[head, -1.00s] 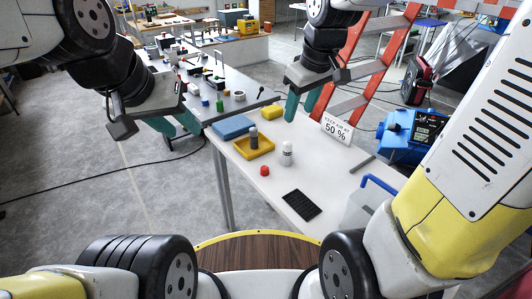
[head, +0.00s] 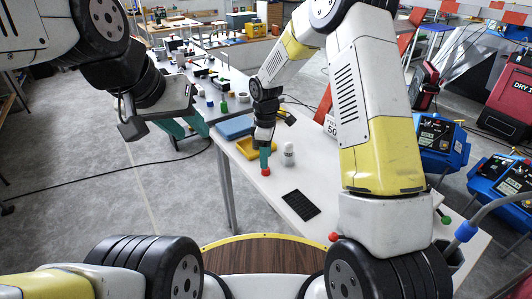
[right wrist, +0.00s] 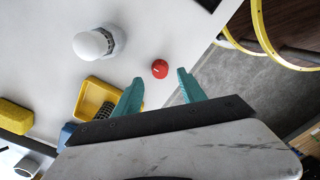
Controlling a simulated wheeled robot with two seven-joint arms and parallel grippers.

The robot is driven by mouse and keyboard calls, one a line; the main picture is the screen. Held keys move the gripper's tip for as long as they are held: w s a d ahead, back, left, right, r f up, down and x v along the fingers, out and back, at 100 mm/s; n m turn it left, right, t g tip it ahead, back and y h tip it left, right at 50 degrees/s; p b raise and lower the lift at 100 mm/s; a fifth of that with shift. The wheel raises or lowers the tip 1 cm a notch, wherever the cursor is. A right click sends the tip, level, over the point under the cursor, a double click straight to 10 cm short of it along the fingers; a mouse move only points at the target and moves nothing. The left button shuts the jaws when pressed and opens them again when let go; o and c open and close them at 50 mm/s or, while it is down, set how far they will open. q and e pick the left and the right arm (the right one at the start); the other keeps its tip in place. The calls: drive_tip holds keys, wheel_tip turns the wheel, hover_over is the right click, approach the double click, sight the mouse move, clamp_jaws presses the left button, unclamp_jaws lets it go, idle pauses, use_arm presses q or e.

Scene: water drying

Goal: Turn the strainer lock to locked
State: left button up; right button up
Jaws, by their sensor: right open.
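A small red round knob (head: 265,171) with a pale mark on top sits on the white table; I cannot tell for sure that it is the strainer lock. It also shows in the right wrist view (right wrist: 160,69). My right gripper (head: 264,159) points down at the knob. In the right wrist view its teal fingers (right wrist: 160,88) are apart, with the knob just beyond and between the tips; contact is not visible. My left gripper (head: 183,127) hangs left of the table, its teal fingers apart and empty.
A black ridged mat (head: 301,205) lies in front. Blue machines (head: 440,140) stand to the right.

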sight(266, 171)
wheel_tip(266, 171, down, 5)
drive_tip(key=shift+r, duration=0.1)
drive_tip(key=shift+c, duration=0.2)
clamp_jaws()
